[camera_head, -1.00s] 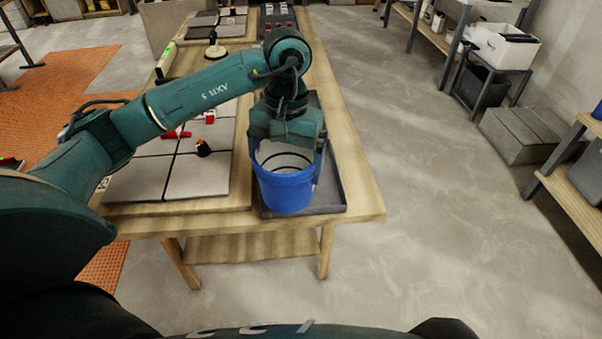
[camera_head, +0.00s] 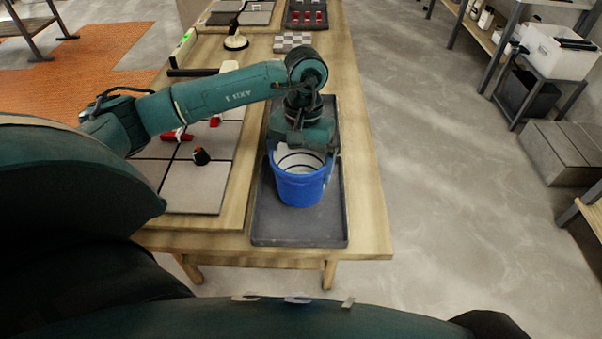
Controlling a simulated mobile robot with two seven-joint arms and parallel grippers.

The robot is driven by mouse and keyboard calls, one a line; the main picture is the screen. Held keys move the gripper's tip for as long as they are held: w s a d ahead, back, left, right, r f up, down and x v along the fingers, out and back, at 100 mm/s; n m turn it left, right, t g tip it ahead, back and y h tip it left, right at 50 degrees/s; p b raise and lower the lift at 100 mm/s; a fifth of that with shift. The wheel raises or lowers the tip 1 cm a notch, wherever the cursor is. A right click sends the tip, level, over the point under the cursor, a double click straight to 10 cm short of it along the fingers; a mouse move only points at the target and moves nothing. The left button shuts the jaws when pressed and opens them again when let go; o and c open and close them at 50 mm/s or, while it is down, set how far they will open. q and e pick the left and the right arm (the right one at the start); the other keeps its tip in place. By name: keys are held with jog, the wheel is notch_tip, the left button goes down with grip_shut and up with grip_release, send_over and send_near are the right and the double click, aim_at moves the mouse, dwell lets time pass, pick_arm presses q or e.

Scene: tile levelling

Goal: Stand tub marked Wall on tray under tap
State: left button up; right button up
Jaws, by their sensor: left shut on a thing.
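A blue tub (camera_head: 298,190) with a pale inside is at the near half of a dark grey tray (camera_head: 300,228) on the wooden table. My left gripper (camera_head: 301,160) is shut on the tub at its rim, from above. The tub is upright over the tray; I cannot tell whether its base touches the tray. No marking on the tub can be read. No tap can be made out; my left arm covers part of the tray's far end. My right gripper is not in view.
Tiles on a board (camera_head: 195,186) lie left of the tray, with red pieces (camera_head: 177,135) and a black and orange piece (camera_head: 201,156) on them. A suction cup tool (camera_head: 236,42) stands farther back. The tray's near end is bare.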

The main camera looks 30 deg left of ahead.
aim_at(300, 173)
pick_arm(q)
notch_tip(300, 173, down, 3)
jog(key=shift+f, duration=0.4)
jog(key=shift+f, duration=0.1)
jog(key=shift+f, duration=0.15)
jog(key=o, duration=0.7)
jog(key=shift+c, duration=0.2)
